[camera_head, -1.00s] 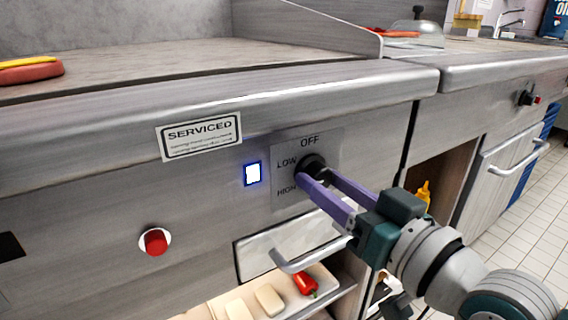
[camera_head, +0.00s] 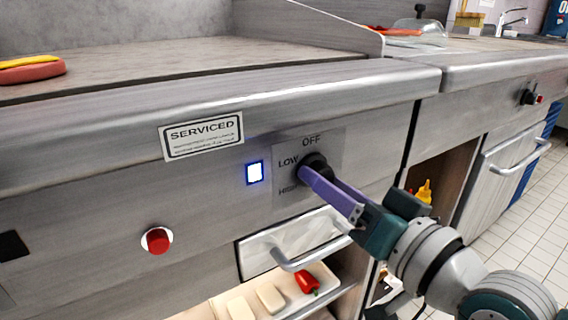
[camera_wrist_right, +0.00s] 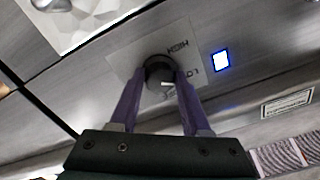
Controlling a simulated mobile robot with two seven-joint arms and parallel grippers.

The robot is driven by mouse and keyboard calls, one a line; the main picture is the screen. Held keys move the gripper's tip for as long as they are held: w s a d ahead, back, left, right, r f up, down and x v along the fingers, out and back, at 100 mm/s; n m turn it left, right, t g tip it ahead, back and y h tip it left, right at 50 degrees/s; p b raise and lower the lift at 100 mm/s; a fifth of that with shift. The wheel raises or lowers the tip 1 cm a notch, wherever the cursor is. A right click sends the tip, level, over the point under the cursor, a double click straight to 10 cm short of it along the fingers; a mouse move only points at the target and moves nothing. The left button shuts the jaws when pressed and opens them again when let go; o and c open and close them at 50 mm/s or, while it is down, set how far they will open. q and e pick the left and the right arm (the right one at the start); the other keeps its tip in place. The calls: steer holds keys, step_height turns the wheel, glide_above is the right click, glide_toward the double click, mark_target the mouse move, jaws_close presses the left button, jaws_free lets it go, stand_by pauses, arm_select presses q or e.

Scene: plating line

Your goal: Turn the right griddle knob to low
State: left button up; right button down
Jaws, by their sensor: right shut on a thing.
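The right griddle knob (camera_head: 315,161) is black and round, on a plate (camera_head: 336,140) marked OFF, LOW and HIGH. My right gripper (camera_head: 309,174) has its purple fingers shut on the knob; in the head view one finger mostly hides the other. In the right wrist view the knob (camera_wrist_right: 157,71) sits between the two fingertips (camera_wrist_right: 160,84). A small white mark on the knob points roughly to the LOW side of the plate. My left gripper is not in view.
A lit blue-white indicator (camera_head: 255,172) is left of the plate. A red button (camera_head: 157,240) is farther left. A drawer handle (camera_head: 312,256) juts out below the knob. A shelf with a red pepper (camera_head: 307,283) is underneath. A SERVICED label (camera_head: 202,136) is above left.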

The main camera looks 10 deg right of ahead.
steer(key=c, duration=0.8)
jaws_free()
steer(key=o, duration=0.4)
steer(key=shift+w, duration=0.15)
steer(key=p+v, duration=0.2)
steer(key=v, duration=0.8)
steer(key=shift+p, duration=0.3)
steer(key=shift+r, duration=0.15)
